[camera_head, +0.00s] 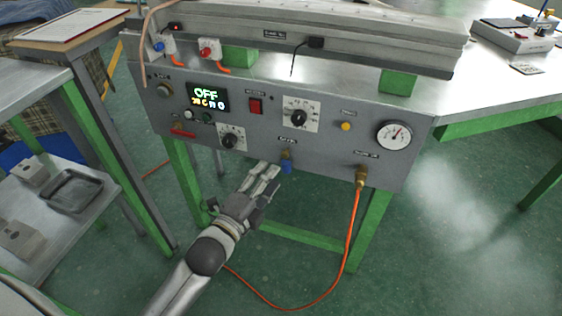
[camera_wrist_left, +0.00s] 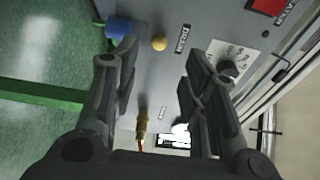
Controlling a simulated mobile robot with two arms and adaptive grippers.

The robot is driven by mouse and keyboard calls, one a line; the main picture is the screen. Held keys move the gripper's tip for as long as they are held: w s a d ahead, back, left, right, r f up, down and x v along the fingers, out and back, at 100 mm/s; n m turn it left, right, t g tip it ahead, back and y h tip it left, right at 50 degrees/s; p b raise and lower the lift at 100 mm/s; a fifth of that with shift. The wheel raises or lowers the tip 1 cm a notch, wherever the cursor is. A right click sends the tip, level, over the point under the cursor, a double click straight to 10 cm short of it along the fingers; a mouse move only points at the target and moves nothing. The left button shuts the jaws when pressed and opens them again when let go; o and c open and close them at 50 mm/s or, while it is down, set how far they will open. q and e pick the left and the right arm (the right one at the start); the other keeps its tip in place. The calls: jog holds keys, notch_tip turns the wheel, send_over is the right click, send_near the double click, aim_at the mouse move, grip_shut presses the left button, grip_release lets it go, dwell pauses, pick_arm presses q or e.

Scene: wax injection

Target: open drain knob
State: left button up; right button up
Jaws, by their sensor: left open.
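The blue drain knob (camera_head: 286,167) hangs from a brass fitting low on the front of the grey machine panel (camera_head: 330,157). My left gripper (camera_head: 270,176) is just left of and below it, with the fingers pointing at the panel. In the left wrist view the fingers (camera_wrist_left: 160,58) are spread and empty. The blue knob (camera_wrist_left: 120,29) lies by the tip of the left finger, which partly covers it. The brass end of its fitting (camera_wrist_left: 158,41) shows between the fingertips. I cannot tell whether the finger touches the knob. My right gripper is not in view.
A brass fitting (camera_head: 361,178) with an orange hose is right of the knob, below a pressure gauge (camera_head: 394,134). Black dials (camera_head: 299,116) and a red switch (camera_head: 255,105) are on the panel. A green table leg (camera_head: 371,232) stands below. A metal shelf (camera_head: 68,215) is at left.

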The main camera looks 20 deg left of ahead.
aim_at(284, 157)
pick_arm(q)
jog(key=w, duration=0.2)
jog(key=w+d, duration=0.1)
jog(key=w, duration=0.2)
jog(key=shift+w+f+b, duration=0.1)
jog(key=shift+w+b, duration=0.05)
jog(key=shift+b, duration=0.25)
jog(key=shift+w+d, duration=0.15)
jog(key=shift+w, duration=0.25)
jog(key=shift+w+d, duration=0.1)
jog(key=shift+w, duration=0.55)
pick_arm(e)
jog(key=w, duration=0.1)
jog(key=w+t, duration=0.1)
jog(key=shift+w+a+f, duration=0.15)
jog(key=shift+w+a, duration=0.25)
pick_arm(q)
grip_shut()
